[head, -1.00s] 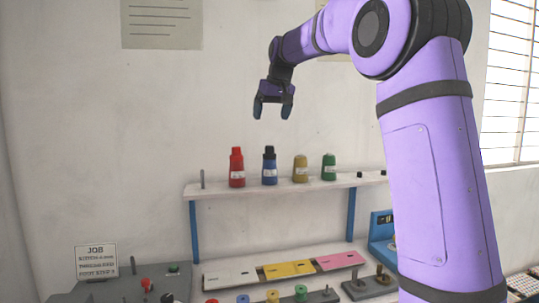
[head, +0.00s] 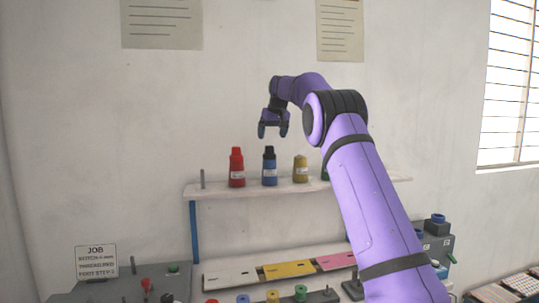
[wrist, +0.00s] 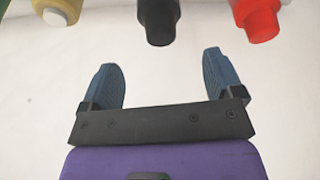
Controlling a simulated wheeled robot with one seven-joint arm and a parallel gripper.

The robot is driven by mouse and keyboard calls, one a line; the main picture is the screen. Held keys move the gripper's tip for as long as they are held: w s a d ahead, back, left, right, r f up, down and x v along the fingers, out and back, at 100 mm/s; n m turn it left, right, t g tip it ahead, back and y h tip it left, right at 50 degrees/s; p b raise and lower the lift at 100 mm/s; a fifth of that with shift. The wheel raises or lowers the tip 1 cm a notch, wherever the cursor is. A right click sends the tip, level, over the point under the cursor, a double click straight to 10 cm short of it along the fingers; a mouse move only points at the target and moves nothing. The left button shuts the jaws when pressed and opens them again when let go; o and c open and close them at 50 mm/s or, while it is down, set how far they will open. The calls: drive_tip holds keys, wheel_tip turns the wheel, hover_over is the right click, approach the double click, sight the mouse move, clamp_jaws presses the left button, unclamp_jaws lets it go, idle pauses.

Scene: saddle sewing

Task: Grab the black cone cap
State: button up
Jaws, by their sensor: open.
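The black cone cap (head: 269,152) sits on top of the blue thread cone (head: 269,174), which stands upright on the wall shelf. My gripper (head: 273,134) is open and empty, pointing down above the cap in the head view. In the wrist view the black cap (wrist: 158,24) is at the top middle, lying beyond the gap between my two blue fingertips (wrist: 160,65). The cap is apart from both fingers, and the fingers do not surround it.
A red cone (head: 236,170) and a yellow cone (head: 300,170) stand either side. A green cone is mostly hidden behind my arm. A grey peg (head: 202,179) rises at the left of the shelf (head: 218,190). Below are coloured plates and spools.

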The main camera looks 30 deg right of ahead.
sight(269, 150)
drive_tip(key=x, duration=0.7)
drive_tip(key=shift+f, duration=0.45)
drive_tip(key=c, duration=1)
